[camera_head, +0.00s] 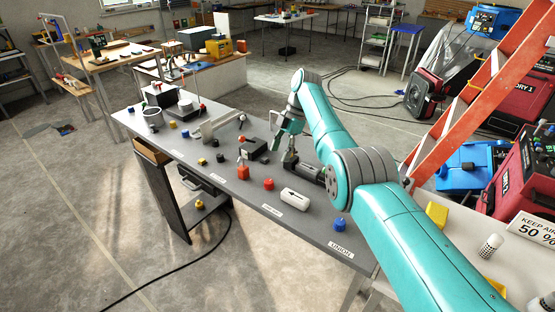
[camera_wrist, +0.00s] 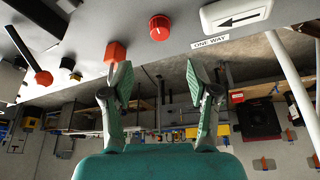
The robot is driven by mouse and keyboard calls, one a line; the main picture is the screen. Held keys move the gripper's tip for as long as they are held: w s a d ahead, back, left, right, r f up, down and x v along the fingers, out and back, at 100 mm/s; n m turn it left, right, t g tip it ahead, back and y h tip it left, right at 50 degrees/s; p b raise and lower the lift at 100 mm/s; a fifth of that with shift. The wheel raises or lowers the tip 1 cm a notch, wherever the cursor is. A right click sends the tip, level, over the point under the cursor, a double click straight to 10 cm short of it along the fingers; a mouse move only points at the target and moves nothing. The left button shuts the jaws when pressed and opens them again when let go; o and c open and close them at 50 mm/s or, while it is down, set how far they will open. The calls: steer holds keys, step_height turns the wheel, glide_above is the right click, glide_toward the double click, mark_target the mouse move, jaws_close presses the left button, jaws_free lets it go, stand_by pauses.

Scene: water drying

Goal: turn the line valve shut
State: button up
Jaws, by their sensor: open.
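My gripper (camera_head: 281,138) is over the far side of the grey bench (camera_head: 215,173) in the head view. In the wrist view its two fingers (camera_wrist: 159,78) are spread wide with nothing between them. A round red knob with a white mark (camera_wrist: 160,27) lies beyond the fingertips, apart from them; it also shows in the head view (camera_head: 268,184). A red faceted knob (camera_wrist: 115,51) is left of it. A black lever with a red end (camera_wrist: 22,52) is farther left. I cannot tell for certain which of these is the line valve.
A white block with an arrow (camera_head: 296,197) stands beside the red knob, with a ONE WAY label (camera_wrist: 210,41) near it. A blue knob (camera_head: 340,224) is near the bench's near end. Black fittings and a yellow cap crowd the bench's middle. An orange ladder (camera_head: 480,100) leans at right.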

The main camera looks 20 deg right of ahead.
steer(key=shift+r, duration=0.2)
steer(key=shift+f, duration=0.1)
steer(key=m+t+h, duration=0.1)
steer(key=m+t, duration=0.3)
steer(key=m, duration=0.8)
glide_toward(269, 181)
steer(key=x, duration=0.9)
steer(key=shift+a, duration=0.1)
jaws_close()
